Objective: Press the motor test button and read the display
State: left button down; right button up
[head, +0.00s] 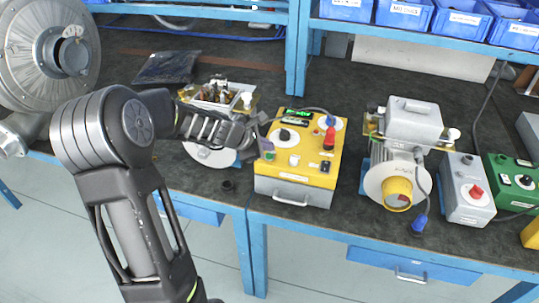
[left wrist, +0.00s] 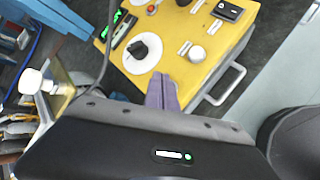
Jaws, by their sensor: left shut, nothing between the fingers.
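The yellow test box (head: 320,165) stands at the middle of the bench. It also shows in the left wrist view (left wrist: 205,78). On its top are a lit green display (head: 297,116), a white dial with a black knob (head: 285,135) and a round white button (head: 294,160). In the left wrist view the button (left wrist: 197,54) lies right of the knob (left wrist: 140,49). The labels and display text are too small to read. My left gripper (head: 267,150) is shut and empty at the box's left front top edge. Its purple fingertips (left wrist: 162,90) appear apart from the button. My right gripper is out of view.
A motor unit with a yellow front cap (head: 398,192) stands right of the box, then a grey control box (head: 464,188) and a green one (head: 508,183). A round blower housing (head: 45,55) is at the left. A cable runs near my left gripper.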

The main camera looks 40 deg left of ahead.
aim_at(267, 157)
pick_arm(q)
jog(key=shift+f+b, duration=0.4)
jog(key=shift+b, duration=0.05)
jog(key=shift+f+b, duration=0.4)
jog(key=shift+b, duration=0.05)
dwell(0.8)
jog(key=shift+r, duration=0.1)
jog(key=shift+r+p, duration=0.75)
jog(key=shift+p, duration=0.05)
notch_tip(267, 157, up, 5)
jog(key=p, duration=0.4)
jog(key=shift+p, duration=0.35)
dwell(0.6)
